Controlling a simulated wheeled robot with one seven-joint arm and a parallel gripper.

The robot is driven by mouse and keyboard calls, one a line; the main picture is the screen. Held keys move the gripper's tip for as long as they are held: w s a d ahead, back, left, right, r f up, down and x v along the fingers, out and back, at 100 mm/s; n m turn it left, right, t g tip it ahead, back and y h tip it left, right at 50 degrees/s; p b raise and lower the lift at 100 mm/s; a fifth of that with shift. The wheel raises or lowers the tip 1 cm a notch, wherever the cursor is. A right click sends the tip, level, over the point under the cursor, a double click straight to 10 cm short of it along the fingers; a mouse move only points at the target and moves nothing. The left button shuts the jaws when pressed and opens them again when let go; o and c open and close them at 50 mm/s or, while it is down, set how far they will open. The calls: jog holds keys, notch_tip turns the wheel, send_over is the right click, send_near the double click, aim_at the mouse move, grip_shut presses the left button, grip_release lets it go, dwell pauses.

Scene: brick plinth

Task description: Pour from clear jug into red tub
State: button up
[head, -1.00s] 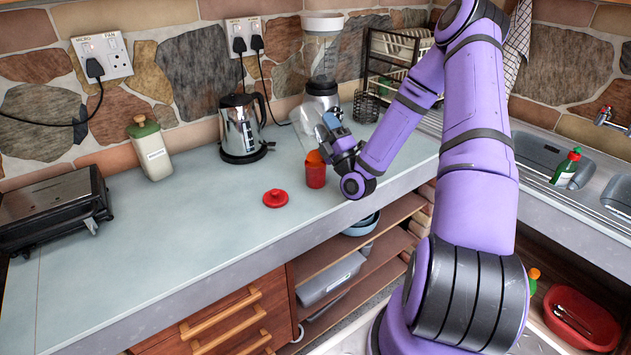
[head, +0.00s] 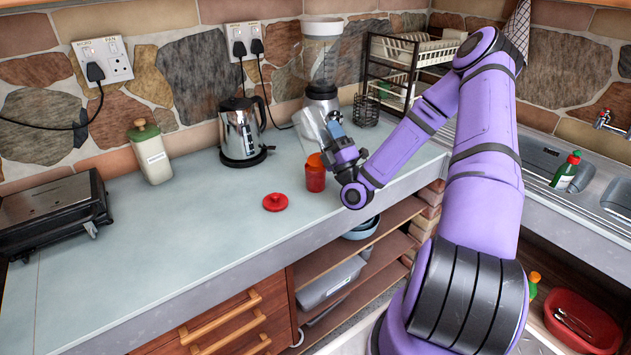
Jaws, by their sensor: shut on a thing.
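My gripper (head: 334,130) is shut on the clear jug (head: 311,129) and holds it above the counter. The jug is see-through and tilted, and no orange shows in it. The red tub (head: 316,182) stands upright on the counter, just below the jug and left of my wrist. Orange (head: 315,160) shows at the tub's top. How full the tub is cannot be told. My wrist hides part of the jug.
A red lid (head: 275,202) lies on the counter left of the tub. A kettle (head: 240,131), a blender (head: 321,70) and a green-topped canister (head: 150,152) stand behind. A toaster (head: 55,213) is at the left. The front left counter (head: 170,255) is clear.

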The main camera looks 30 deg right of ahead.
jog(key=shift+s+f+t+h+b, duration=0.3)
jog(key=shift+s+t+b, duration=0.35)
jog(key=shift+b, duration=1.15)
jog(key=shift+b, duration=1.85)
jog(key=shift+w, duration=0.1)
jog(key=shift+w+a+r+g, duration=0.2)
jog(key=shift+w+r+g, duration=0.15)
jog(key=shift+w+g, duration=0.2)
jog(key=shift+w+a+r+g, duration=0.1)
jog(key=shift+w+r+g, duration=0.05)
jog(key=shift+w+g, duration=0.9)
jog(key=shift+g, duration=0.25)
jog(key=shift+d+m, duration=0.2)
jog(key=shift+m, duration=0.1)
jog(key=shift+w, duration=0.1)
jog(key=shift+w+a, duration=0.1)
jog(key=shift+w, duration=0.1)
